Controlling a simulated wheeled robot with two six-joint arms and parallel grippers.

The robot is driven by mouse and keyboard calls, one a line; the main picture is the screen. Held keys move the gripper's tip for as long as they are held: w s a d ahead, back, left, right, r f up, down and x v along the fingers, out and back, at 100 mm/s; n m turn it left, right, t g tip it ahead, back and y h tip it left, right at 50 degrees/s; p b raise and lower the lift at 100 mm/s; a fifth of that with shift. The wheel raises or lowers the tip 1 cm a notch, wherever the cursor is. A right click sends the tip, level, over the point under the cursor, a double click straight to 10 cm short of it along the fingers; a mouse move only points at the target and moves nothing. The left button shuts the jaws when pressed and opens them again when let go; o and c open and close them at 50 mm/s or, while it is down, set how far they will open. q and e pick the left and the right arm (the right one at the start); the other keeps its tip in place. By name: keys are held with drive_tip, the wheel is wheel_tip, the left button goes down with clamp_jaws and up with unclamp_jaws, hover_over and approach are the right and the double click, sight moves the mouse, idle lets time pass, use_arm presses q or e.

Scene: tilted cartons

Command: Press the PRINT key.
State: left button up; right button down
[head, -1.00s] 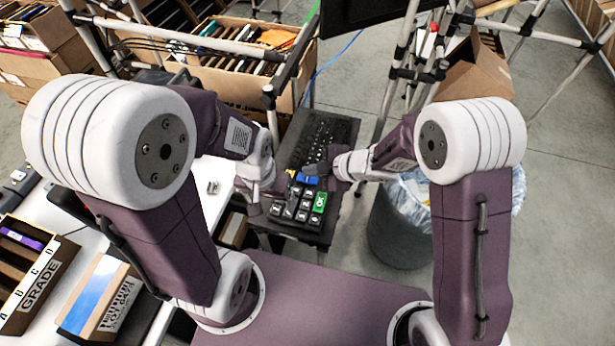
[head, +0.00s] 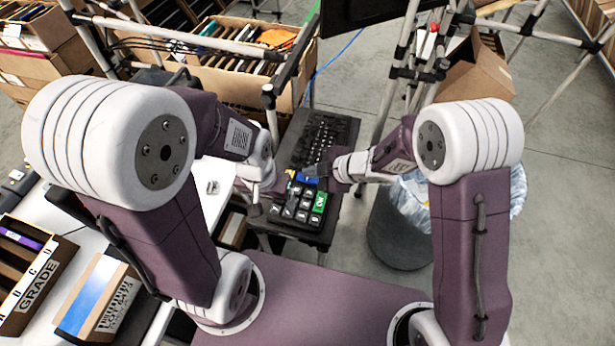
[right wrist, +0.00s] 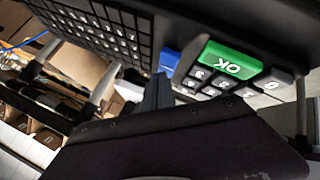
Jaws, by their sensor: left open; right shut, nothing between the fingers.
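The keypad (head: 296,212) lies on a dark stand, with dark number keys, a green OK key (head: 319,202) and a blue key (head: 308,180). The blue key's lettering is too small to read, so I cannot tell if it is PRINT. My right gripper (head: 314,170) is shut and empty, its tip at the blue key's far side. In the right wrist view the fingers (right wrist: 158,92) point toward the blue key (right wrist: 170,61), partly hiding it; I cannot tell if they touch. My left gripper (head: 268,196) is open and empty at the keypad's left edge.
A black keyboard (head: 326,138) lies just beyond the keypad. A bin with a clear liner (head: 397,232) stands to the right. A white table (head: 208,212) with cartons is to the left. Metal frame poles rise around the stand.

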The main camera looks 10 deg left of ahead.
sight(311, 179)
use_arm(q)
drive_tip(key=shift+f+b, duration=0.3)
use_arm(e)
drive_tip(key=shift+f, duration=0.45)
use_arm(q)
drive_tip(key=shift+r, duration=0.15)
use_arm(e)
drive_tip(key=shift+r, duration=0.15)
use_arm(q)
drive_tip(key=shift+r+p, duration=0.8)
drive_tip(key=shift+p, duration=0.15)
use_arm(e)
drive_tip(key=shift+r, duration=0.75)
wheel_tip(311, 179, up, 5)
drive_tip(key=p, duration=0.5)
drive_tip(key=shift+r, duration=0.1)
use_arm(q)
wheel_tip(311, 179, up, 5)
drive_tip(key=shift+r, duration=0.1)
